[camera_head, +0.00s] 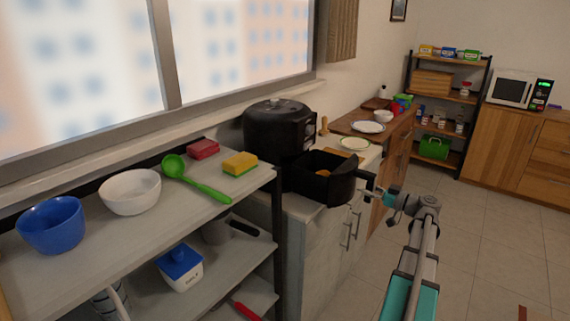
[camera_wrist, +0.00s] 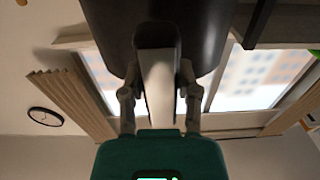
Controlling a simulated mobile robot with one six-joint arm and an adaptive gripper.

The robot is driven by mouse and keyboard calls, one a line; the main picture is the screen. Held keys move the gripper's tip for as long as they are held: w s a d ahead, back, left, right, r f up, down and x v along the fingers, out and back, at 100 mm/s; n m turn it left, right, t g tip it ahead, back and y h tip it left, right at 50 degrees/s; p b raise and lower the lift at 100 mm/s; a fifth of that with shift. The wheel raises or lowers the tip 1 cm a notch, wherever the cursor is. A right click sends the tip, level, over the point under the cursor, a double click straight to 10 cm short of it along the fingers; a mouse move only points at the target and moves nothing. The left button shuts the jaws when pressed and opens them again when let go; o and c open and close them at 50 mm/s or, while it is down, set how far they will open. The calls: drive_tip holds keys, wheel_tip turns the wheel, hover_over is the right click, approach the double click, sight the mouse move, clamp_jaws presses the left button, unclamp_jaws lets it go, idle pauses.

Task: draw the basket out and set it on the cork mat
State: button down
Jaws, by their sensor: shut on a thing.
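The black basket (camera_head: 318,180) is out in front of the black air fryer (camera_head: 279,130), at the counter's near edge. It looks roughly level, and something brownish shows inside it. I cannot tell whether its back end is fully clear of the fryer. My gripper (camera_head: 369,187) is shut on the basket's handle at its right side. In the wrist view, the fingers of my gripper (camera_wrist: 158,88) stand on both sides of the handle (camera_wrist: 157,50), below the dark basket (camera_wrist: 205,35). A tan patch behind the basket may be the cork mat, mostly hidden.
A grey shelf (camera_head: 110,245) at left holds bowls, a green ladle (camera_head: 196,181) and sponges (camera_head: 240,163). Open floor (camera_head: 480,235) lies to the right.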

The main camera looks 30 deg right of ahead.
drive_tip(key=shift+v, duration=0.95)
